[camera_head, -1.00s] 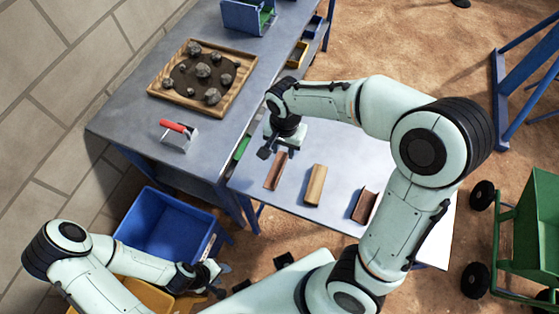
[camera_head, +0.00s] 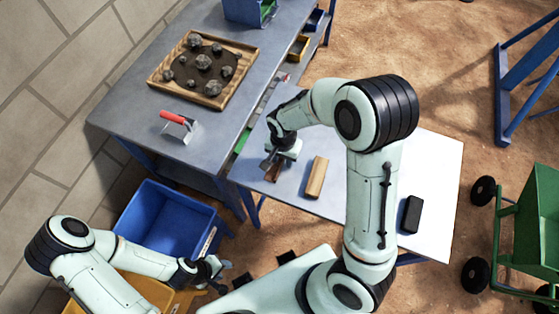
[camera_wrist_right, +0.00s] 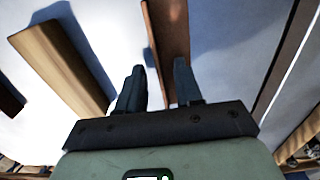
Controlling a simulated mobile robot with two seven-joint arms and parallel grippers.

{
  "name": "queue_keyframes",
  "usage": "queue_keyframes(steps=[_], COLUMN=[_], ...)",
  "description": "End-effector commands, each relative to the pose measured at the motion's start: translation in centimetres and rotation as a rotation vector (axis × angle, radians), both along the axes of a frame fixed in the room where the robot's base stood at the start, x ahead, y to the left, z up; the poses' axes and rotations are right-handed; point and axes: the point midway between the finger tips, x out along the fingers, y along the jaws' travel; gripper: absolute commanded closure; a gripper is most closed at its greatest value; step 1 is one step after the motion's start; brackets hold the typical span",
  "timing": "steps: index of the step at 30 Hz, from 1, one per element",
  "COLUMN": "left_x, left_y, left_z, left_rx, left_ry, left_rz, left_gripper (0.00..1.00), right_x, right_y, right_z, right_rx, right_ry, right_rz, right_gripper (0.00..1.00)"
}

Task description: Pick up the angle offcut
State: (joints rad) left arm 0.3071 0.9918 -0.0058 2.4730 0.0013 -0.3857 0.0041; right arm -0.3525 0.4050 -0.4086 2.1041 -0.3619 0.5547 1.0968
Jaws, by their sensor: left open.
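A narrow rust-brown piece (camera_head: 277,172) lies on the white-topped table below my right gripper (camera_head: 268,162), which partly hides it. In the right wrist view the piece (camera_wrist_right: 168,35) runs from the top edge down between and behind the fingers (camera_wrist_right: 158,75). The fingers are apart, with no clear grip on it. My left gripper (camera_head: 219,275) is open and empty, low at left, away from the table.
A wooden block (camera_head: 317,177) lies right of the brown piece, and a black block (camera_head: 412,213) further right. My right arm hides the table between them. A blue bin (camera_head: 165,222) stands at lower left. The grey bench (camera_head: 128,112) holds a stone tray (camera_head: 160,92) and a red-handled tool (camera_head: 178,122).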

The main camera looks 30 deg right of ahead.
Motion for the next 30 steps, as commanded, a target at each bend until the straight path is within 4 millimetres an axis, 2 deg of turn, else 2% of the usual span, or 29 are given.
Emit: queue_keyframes(steps=[4,5,6,8,22,26,30], left_x=[0.0,0.0,0.0,0.0,0.1,0.2,0.5], left_y=[0.0,0.0,0.0,0.0,0.0,0.0,0.0], left_z=[0.0,0.0,0.0,0.0,0.1,0.3,0.6], left_rx=[0.000,0.000,0.000,0.000,0.000,0.000,0.000], left_ry=[0.000,0.000,0.000,0.000,-0.001,-0.002,-0.006], left_rz=[0.000,0.000,0.000,0.000,0.000,0.000,0.000], left_gripper=[0.57,0.57,0.57,0.57,0.57,0.57,0.57], right_x=[0.0,0.0,0.0,0.0,0.1,0.2,0.3], right_y=[0.0,0.0,0.0,0.0,0.0,0.0,0.1], right_z=[0.0,0.0,0.0,0.1,0.6,1.8,4.5], right_rx=[0.000,0.000,0.000,0.000,0.001,0.001,0.002], right_ry=[0.000,0.000,0.000,0.000,-0.004,-0.006,-0.010], right_rz=[0.000,0.000,0.000,0.000,0.000,0.000,0.000], right_gripper=[0.65,0.68,0.81,1.00,1.00,1.00,1.00])
